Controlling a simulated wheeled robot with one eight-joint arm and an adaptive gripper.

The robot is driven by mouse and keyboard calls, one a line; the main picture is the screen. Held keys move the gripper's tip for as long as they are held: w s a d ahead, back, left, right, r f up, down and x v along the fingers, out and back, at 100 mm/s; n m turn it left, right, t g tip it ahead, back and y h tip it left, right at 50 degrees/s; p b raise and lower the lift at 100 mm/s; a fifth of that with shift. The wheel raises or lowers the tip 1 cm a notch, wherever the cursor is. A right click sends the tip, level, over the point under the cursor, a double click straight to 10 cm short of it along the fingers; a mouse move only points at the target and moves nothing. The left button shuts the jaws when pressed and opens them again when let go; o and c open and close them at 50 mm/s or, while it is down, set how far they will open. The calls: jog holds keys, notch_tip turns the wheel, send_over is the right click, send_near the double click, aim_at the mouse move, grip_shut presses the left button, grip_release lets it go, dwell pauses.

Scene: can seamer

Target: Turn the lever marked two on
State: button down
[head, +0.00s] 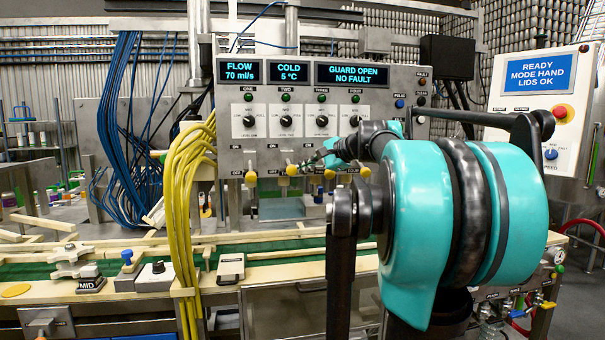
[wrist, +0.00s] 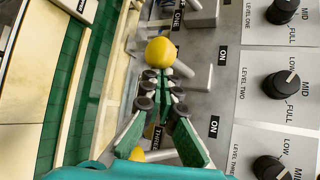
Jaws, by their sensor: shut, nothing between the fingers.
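The lever marked two has a yellow ball knob (head: 292,170) on the grey panel, second from the left in the head view. In the wrist view its yellow knob (wrist: 160,52) lies just beyond my fingertips, between the ONE and THREE labels. My gripper (head: 304,168) reaches in from the right. In the wrist view my gripper's (wrist: 161,76) fingers are shut with nothing between them, the tips at or very near the knob. I cannot tell whether they touch it. Its ON label (wrist: 222,57) is visible; the lever's exact angle is unclear.
Lever one's yellow knob (head: 251,178) is to the left; lever three's (head: 329,174) and lever four's (head: 365,172) are to the right. Dials (head: 286,121) sit above. Yellow hoses (head: 185,170) hang at left, and a green conveyor (head: 275,243) runs below.

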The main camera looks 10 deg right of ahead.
notch_tip(320, 180, up, 3)
jog(key=m+g+h, duration=0.1)
jog(key=g, duration=0.2)
jog(key=shift+r+m, duration=0.15)
jog(key=shift+m, duration=0.15)
jog(key=shift+r, duration=0.15)
jog(key=shift+r, duration=0.6)
jog(key=shift+r, duration=0.1)
